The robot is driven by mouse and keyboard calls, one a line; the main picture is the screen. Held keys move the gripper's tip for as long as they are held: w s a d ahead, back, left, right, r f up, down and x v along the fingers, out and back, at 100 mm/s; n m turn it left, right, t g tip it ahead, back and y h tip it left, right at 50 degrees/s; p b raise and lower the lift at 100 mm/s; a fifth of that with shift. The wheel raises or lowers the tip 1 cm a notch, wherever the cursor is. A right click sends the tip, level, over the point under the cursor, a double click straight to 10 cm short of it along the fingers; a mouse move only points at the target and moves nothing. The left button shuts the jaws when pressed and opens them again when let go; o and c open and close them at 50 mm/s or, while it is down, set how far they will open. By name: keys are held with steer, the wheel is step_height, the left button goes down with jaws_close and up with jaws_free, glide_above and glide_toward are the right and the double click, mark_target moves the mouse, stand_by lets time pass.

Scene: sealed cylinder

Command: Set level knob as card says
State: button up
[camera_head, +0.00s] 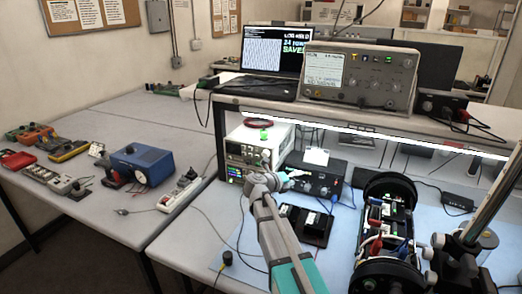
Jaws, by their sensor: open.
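A black instrument box (335,172) with knobs on its front stands on the blue mat under the shelf. A small white card (316,157) stands on top of it; its writing is too small to read. My gripper (291,180) is at the left end of the box's front, beside its knobs. The gripper is small here and its fingertips are hard to make out; it is open, with nothing visible in it. I cannot tell which knob is the level knob, how it is set, or whether the gripper touches it.
A white instrument (250,150) stands left of my gripper. A black tray (306,226) lies in front of the box. An opened black cylinder (387,225) with wiring stands to the right. The shelf (370,125) above carries a laptop (275,62) and an oscilloscope (360,75).

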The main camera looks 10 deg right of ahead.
steer(key=w+a+r+n+t+y+p, duration=0.4)
steer(key=a+r+n+t+y, duration=0.6)
steer(key=n, duration=0.8)
steer(key=shift+a+r+t+y, duration=0.25)
steer(key=shift+a+t+y, duration=0.45)
steer(key=shift+a+t, duration=0.1)
